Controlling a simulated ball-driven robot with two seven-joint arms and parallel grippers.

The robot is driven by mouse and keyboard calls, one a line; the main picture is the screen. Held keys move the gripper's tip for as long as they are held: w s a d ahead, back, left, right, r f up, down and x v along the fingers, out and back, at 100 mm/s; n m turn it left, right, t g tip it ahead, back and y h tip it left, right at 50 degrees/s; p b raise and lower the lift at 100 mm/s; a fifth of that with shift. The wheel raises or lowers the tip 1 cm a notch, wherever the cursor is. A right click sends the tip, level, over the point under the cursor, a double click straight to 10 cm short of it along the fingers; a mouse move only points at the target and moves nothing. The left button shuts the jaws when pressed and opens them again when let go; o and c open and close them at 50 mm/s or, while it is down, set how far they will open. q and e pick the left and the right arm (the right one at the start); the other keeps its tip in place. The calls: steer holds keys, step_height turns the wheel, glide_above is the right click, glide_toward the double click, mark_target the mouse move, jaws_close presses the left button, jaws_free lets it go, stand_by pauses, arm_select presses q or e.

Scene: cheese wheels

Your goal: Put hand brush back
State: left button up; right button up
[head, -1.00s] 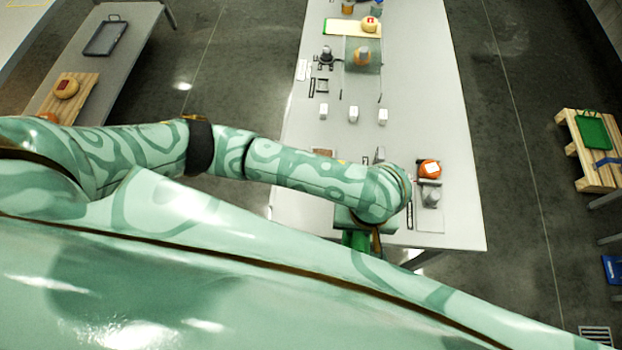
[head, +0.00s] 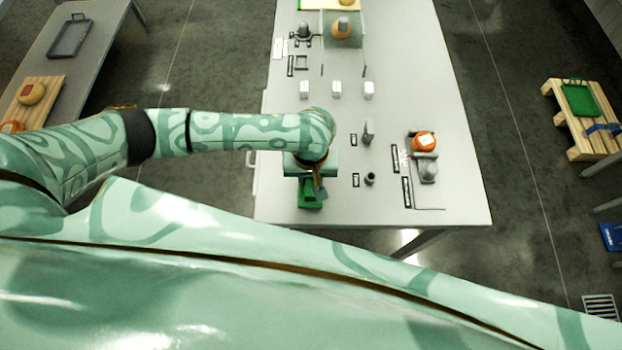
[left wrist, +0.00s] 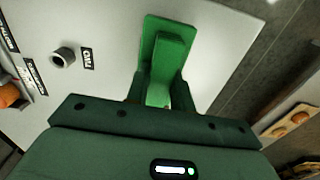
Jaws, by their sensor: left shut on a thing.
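My left gripper (head: 312,184) is over the near part of the long grey table (head: 450,200), towards its left side. It is shut on the green hand brush (head: 309,198), whose end sticks out below the gripper. In the left wrist view the hand brush (left wrist: 168,58) extends out from between the two dark green fingers of the gripper (left wrist: 163,100). I cannot tell whether the brush touches the tabletop. My right gripper is in neither view.
A dark round cup (head: 370,178) stands beside a small label on the table. A grey upright tool (head: 368,132) is behind it. An orange cheese wheel (head: 424,141) sits at the right. Several white blocks (head: 337,89) stand farther back. The table's near edge is close to the brush.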

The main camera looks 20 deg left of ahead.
arm_select(q)
steer(key=shift+f, duration=0.25)
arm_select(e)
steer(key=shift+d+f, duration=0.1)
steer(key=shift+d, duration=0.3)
arm_select(q)
steer(key=o, duration=0.9)
steer(key=shift+f, duration=0.1)
step_height(320, 180, up, 12)
steer(key=p, duration=0.5)
steer(key=shift+d+p, duration=0.1)
steer(key=shift+p, duration=0.3)
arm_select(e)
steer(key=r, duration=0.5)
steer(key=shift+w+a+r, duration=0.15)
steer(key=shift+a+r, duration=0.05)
